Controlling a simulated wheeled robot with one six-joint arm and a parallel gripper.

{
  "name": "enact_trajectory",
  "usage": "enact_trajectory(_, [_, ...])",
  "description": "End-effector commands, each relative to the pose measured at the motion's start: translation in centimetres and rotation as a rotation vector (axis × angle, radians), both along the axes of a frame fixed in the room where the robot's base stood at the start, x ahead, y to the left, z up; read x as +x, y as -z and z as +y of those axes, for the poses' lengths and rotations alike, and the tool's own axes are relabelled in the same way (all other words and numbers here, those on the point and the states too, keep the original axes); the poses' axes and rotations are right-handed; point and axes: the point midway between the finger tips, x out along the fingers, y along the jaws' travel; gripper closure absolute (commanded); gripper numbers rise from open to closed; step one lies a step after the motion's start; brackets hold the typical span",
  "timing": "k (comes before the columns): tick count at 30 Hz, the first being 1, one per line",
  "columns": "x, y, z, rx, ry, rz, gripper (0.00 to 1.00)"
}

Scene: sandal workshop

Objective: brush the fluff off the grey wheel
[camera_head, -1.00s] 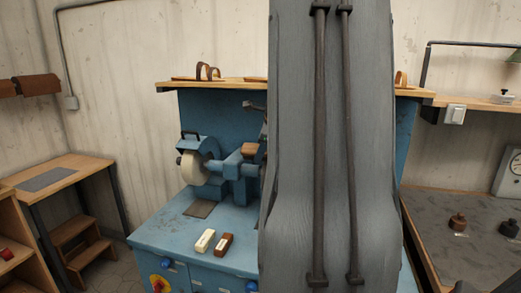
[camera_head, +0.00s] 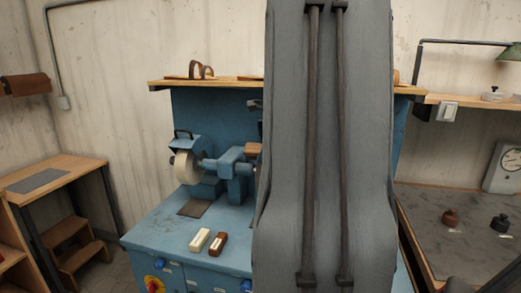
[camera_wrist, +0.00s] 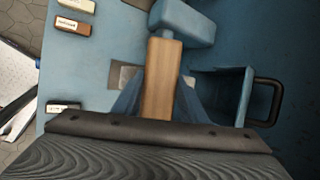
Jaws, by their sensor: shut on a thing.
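My gripper (camera_wrist: 158,98) is shut on a wooden block or handle (camera_wrist: 163,68), which shows between the two fingers in the wrist view. Its working side is turned away, so I cannot see bristles. In the head view a small part of a wooden block (camera_head: 254,148) shows beside my arm, above the machine's shaft. The grey wheel is not visible in either view; my arm covers the machine's right side. A blue hood (camera_wrist: 222,92) with a black handle (camera_wrist: 275,100) stands right of my gripper in the wrist view. Fluff is not visible.
A cream wheel (camera_head: 187,167) sits on the machine's left end. A cream bar (camera_head: 199,240) and a brown bar (camera_head: 218,243) lie on the blue bench (camera_head: 160,236). Another bar (camera_wrist: 63,106) lies nearer my gripper. The blue motor housing (camera_wrist: 182,22) is close ahead of the wooden block.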

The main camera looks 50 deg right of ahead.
Motion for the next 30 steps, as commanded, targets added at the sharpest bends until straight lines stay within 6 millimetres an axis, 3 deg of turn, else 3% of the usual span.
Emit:
enact_trajectory(15, [-2.6, 0.2, -1.5, 0.001, 0.001, 0.0, 0.79])
enact_trajectory(23, [-2.0, 0.2, -1.1, 0.002, -0.001, 0.0, 0.79])
enact_trajectory(30, [-0.3, 0.0, -0.2, 0.002, -0.002, 0.001, 0.79])
